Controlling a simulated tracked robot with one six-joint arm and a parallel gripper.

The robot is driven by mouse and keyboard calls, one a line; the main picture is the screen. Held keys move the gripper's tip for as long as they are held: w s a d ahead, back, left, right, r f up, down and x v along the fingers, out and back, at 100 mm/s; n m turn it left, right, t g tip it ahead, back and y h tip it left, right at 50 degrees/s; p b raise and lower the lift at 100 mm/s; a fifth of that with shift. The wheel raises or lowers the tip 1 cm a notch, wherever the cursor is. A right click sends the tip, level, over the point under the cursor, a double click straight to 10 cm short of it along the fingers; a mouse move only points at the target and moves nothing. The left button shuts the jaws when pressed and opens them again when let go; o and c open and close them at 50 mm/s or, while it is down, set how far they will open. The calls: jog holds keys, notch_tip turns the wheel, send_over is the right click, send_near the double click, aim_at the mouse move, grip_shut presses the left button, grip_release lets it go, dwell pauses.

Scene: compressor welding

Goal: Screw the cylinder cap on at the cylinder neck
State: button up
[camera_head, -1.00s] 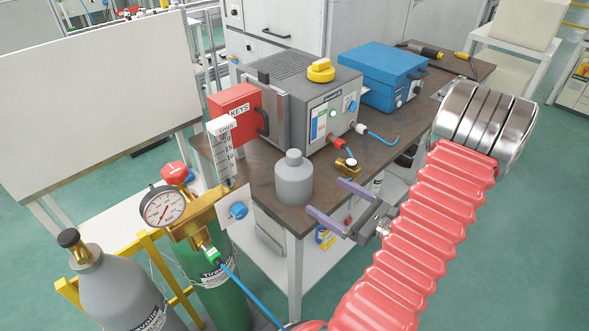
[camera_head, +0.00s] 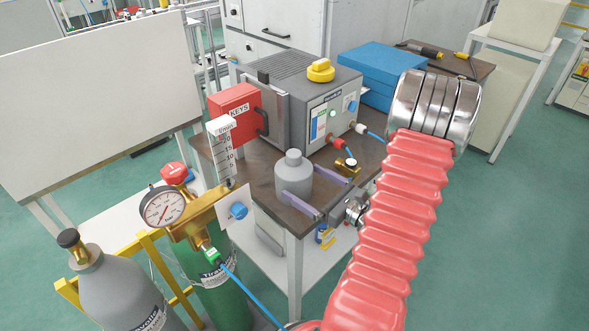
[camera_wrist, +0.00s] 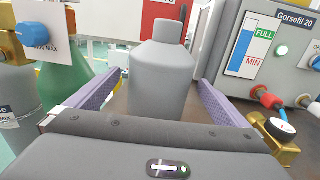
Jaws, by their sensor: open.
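The grey bottle-shaped cap (camera_head: 294,176) stands upright near the front corner of the workbench. My gripper (camera_head: 301,181) is open, with its two purple fingers on either side of the cap. In the wrist view the cap (camera_wrist: 157,75) is between the fingers (camera_wrist: 160,84), and I see gaps on both sides. At lower left in the head view, a grey gas cylinder (camera_head: 118,290) carries a brass valve with a black knob (camera_head: 69,239) at its neck. No cap covers that neck.
A green cylinder (camera_head: 213,293) with a gauge (camera_head: 163,206) and blue hose stands beside the grey one, near a yellow frame (camera_head: 148,262). A flow scale (camera_head: 222,148) rises left of the cap. The welding unit (camera_head: 333,112) and red KEYS box (camera_head: 233,114) stand behind it.

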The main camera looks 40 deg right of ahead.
aim_at(294, 153)
dwell(0.3)
jog(key=shift+w+a, duration=0.15)
jog(key=shift+w, duration=1.15)
jog(key=shift+w+a, duration=0.1)
jog(key=shift+w, duration=1.2)
jog(key=shift+c, duration=0.5)
jog(key=c, duration=1.3)
jog(key=shift+o, duration=0.2)
jog(key=shift+r, duration=5)
